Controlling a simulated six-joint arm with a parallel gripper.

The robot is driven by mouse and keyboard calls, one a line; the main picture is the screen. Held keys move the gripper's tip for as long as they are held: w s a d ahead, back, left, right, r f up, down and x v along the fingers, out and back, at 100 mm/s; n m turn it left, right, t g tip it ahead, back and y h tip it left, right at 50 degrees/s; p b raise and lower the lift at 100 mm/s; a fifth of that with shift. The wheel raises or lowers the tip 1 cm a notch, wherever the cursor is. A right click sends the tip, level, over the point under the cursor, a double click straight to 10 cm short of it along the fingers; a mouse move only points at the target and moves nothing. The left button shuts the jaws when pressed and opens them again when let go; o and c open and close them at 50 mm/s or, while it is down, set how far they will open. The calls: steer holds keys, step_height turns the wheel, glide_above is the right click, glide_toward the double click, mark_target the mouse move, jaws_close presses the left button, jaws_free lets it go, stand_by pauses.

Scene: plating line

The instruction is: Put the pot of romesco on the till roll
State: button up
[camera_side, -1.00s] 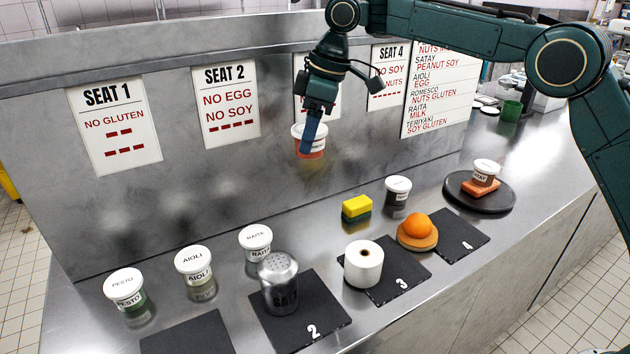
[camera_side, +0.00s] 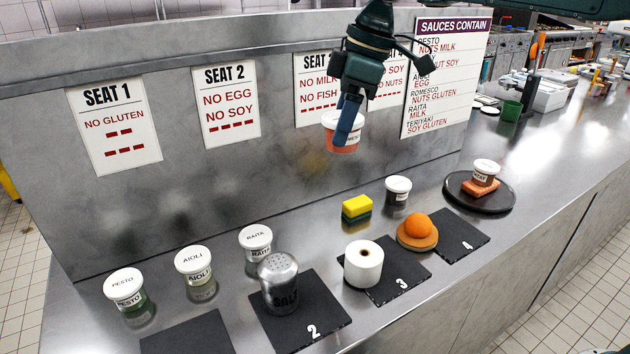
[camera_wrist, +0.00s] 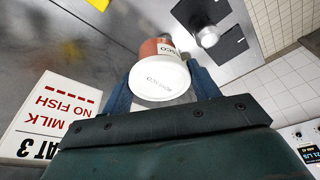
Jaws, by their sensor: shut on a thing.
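The pot of romesco (camera_side: 343,138) has an orange-red body and a white lid. It is held in the air in front of the seat signs in the side view. My gripper (camera_side: 346,128) is shut on it, with a blue finger across its front. In the wrist view the pot (camera_wrist: 160,78) sits between the two blue fingers of my gripper (camera_wrist: 160,88), lid toward the camera. The till roll (camera_side: 363,264) is a white upright cylinder with a dark core, standing at the left of slate 3 (camera_side: 408,283). The pot is well above it and farther back.
An orange on a round wooden piece (camera_side: 417,233), a yellow-green sponge (camera_side: 356,209) and a dark-bodied pot (camera_side: 398,190) stand near the roll. A metal shaker (camera_side: 280,284) is on slate 2 (camera_side: 325,315).

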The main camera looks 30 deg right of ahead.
steer(key=s+d+r, duration=0.1)
steer(key=s, duration=0.6)
steer(key=shift+d+r, duration=0.2)
steer(key=shift+r, duration=0.15)
glide_above(357, 253)
steer(key=d, duration=0.1)
steer(key=f, duration=2)
steer(key=shift+s+d, duration=0.1)
steer(key=shift+s, duration=0.25)
steer(key=shift+f, duration=0.15)
steer(key=o, duration=1)
steer(key=v, duration=1.2)
